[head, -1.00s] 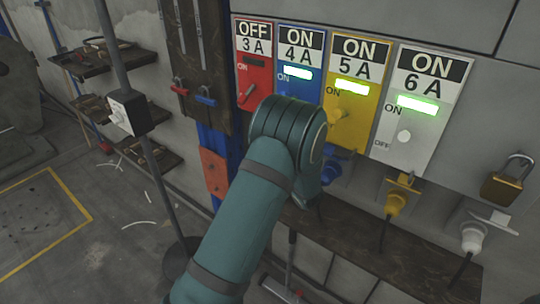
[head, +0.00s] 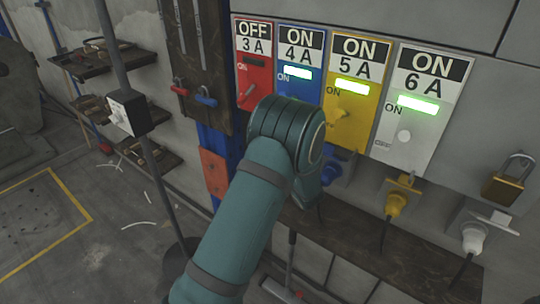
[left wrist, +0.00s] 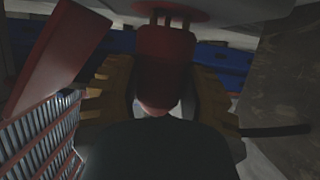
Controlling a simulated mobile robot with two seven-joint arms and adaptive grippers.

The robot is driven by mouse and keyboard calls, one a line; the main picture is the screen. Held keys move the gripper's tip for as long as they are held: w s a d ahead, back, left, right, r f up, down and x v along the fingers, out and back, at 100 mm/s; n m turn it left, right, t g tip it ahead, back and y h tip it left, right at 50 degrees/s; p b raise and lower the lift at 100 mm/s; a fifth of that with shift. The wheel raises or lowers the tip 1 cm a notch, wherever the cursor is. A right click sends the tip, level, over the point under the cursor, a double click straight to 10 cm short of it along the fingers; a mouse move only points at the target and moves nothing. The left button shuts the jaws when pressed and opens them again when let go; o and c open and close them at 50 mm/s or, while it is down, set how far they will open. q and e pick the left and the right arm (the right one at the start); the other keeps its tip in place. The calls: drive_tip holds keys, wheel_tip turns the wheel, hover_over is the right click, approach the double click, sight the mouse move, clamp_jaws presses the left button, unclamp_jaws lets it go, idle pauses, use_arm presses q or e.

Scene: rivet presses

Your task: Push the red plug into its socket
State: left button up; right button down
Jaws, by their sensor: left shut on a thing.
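The red plug (left wrist: 165,55) is between the two yellow-brown fingers of my left gripper (left wrist: 160,98) in the left wrist view. The gripper is shut on it. The plug's prongs point up in that view at a round, dull reddish-grey face (left wrist: 170,8), probably the socket. Part of the prongs shows between plug and face; whether their tips have entered I cannot tell. In the head view my left arm hides the gripper, the red plug and its socket. The red 3 A panel (head: 253,72) reads OFF. My right gripper is not in view.
The blue 4 A (head: 299,85), yellow 5 A (head: 345,105) and white 6 A (head: 412,130) panels read ON. A yellow plug (head: 396,203) and a white plug (head: 473,238) sit below them. A padlock (head: 508,182) hangs at right. A grey pole (head: 112,50) stands left.

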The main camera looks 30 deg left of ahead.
use_arm(q)
drive_tip(key=shift+w, duration=0.6)
idle(0.4)
drive_tip(key=o, duration=1.1)
drive_tip(key=shift+s, duration=0.1)
